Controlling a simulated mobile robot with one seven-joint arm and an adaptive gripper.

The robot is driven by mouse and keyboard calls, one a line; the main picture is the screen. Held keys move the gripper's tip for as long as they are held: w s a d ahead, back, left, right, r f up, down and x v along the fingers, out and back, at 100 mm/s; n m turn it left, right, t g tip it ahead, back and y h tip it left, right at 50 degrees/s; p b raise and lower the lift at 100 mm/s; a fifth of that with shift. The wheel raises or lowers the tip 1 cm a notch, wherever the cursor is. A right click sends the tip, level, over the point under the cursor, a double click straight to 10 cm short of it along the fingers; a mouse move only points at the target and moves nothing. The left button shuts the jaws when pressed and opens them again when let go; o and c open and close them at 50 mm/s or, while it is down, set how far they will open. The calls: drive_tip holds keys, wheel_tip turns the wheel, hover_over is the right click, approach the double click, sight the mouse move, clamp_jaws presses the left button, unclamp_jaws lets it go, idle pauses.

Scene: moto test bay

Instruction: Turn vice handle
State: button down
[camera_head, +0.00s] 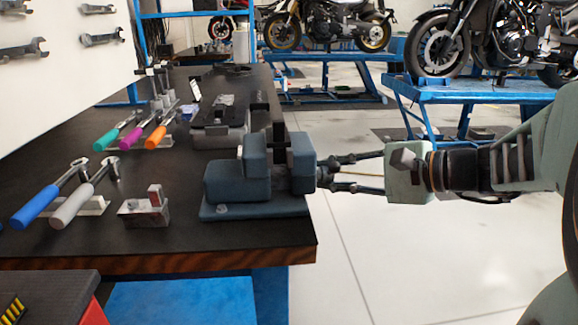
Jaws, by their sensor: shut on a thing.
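The blue-grey bench vice (237,181) stands on the front right corner of the black workbench (150,236). Its block-like jaws rise from a flat base plate. My gripper (324,171) reaches in from the right, level with the vice body. Its two dark fingers meet the right side of the vice and are shut on the vice handle there. The handle is small and dark, mostly hidden by the fingertips, so its angle cannot be told.
Ratchets with blue and grey handles (82,192) and colourful-handled tools (140,132) lie left of the vice. A small metal block (144,208) sits nearby. A red toolbox (93,312) is at lower left. Motorcycles on blue lifts (470,92) stand behind. Floor right of the bench is clear.

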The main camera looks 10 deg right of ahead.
drive_tip(key=shift+a, duration=0.1)
idle(0.3)
drive_tip(key=c, duration=1.7)
unclamp_jaws()
drive_tip(key=shift+c, duration=0.2)
drive_tip(key=s+d, duration=0.8)
drive_tip(key=d, duration=0.1)
drive_tip(key=shift+s+d+r, duration=0.2)
drive_tip(key=shift+s+d, duration=0.2)
drive_tip(key=shift+c, duration=0.5)
